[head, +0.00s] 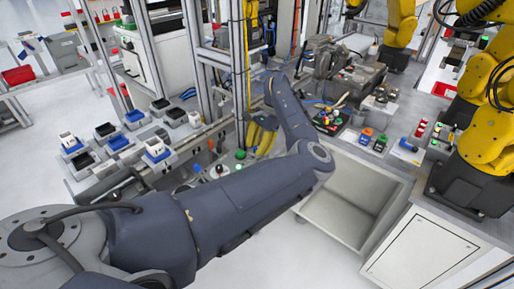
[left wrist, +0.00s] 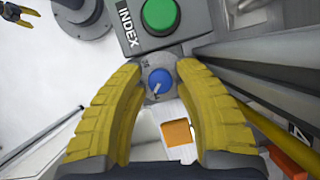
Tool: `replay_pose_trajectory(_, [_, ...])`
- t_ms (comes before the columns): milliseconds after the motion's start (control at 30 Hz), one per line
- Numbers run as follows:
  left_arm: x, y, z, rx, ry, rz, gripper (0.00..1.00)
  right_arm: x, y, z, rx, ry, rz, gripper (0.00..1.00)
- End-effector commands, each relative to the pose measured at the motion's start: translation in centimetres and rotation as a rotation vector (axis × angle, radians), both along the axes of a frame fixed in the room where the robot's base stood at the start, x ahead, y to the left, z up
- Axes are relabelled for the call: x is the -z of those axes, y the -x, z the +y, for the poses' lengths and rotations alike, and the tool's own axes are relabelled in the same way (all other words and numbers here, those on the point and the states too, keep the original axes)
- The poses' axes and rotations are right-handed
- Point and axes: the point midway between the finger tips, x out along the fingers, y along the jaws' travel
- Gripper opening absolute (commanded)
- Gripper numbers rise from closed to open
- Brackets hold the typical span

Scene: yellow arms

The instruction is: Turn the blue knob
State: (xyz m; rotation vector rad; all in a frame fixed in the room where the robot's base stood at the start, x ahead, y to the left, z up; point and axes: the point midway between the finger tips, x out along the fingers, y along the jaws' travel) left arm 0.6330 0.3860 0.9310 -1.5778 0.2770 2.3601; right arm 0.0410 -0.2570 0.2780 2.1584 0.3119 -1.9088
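The blue knob (left wrist: 160,80) sits on a round grey plate in the left wrist view, just below a green button (left wrist: 159,15) marked INDEX. My left gripper (left wrist: 158,72) is open, with one yellow finger on each side of the knob and a gap to it on both sides. In the head view the left gripper (head: 262,136) points down at the bench behind my forearm. I cannot tell the knob apart there. A small gripper with yellow fingers spread apart, which looks like my right one (left wrist: 19,12), shows at the top left of the wrist view.
A metal rail (left wrist: 250,45) runs close along the right side of the left gripper. A white part with an orange square (left wrist: 177,132) lies beyond the fingers. In the head view, an upright frame post (head: 238,70) stands close by the gripper, and yellow arms (head: 485,120) stand at right.

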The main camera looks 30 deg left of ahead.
Motion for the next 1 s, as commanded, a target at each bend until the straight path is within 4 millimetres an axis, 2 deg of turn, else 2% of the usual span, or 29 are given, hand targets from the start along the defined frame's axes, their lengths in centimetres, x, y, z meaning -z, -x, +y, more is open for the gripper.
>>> replay_pose_trajectory(33, [-0.01, -0.01, 0.0, 0.0, 0.0, 0.0, 0.25, 0.0, 0.01, -0.01, 0.0, 0.0, 0.0, 0.61])
replay_pose_trajectory(200, [-0.01, 0.0, 0.0, 0.0, 0.0, 0.0, 0.05, 0.0, 0.01, -0.01, 0.0, 0.0, 0.0, 0.61])
replay_pose_trajectory(267, [-0.02, -0.01, 0.0, 0.0, 0.0, 0.0, 0.0, 0.0, 0.01, -0.01, 0.0, 0.0, 0.0, 0.61])
replay_pose_trajectory(467, [-0.03, -0.01, 0.01, -0.007, 0.0, 0.0, 0.0, 0.0, 0.0, 0.0, 0.0, 0.0, 0.0, 0.61])
replay_pose_trajectory(800, [-0.04, -0.03, 0.1, -0.229, 0.003, 0.0, 0.0, 0.0, -0.01, 0.0, 0.0, 0.0, 0.0, 0.61])
replay_pose_trajectory(1000, [0.02, 0.01, 0.08, -0.278, 0.0, 0.001, 0.0, 0.0, -0.01, 0.0, 0.0, 0.0, 0.0, 0.61])
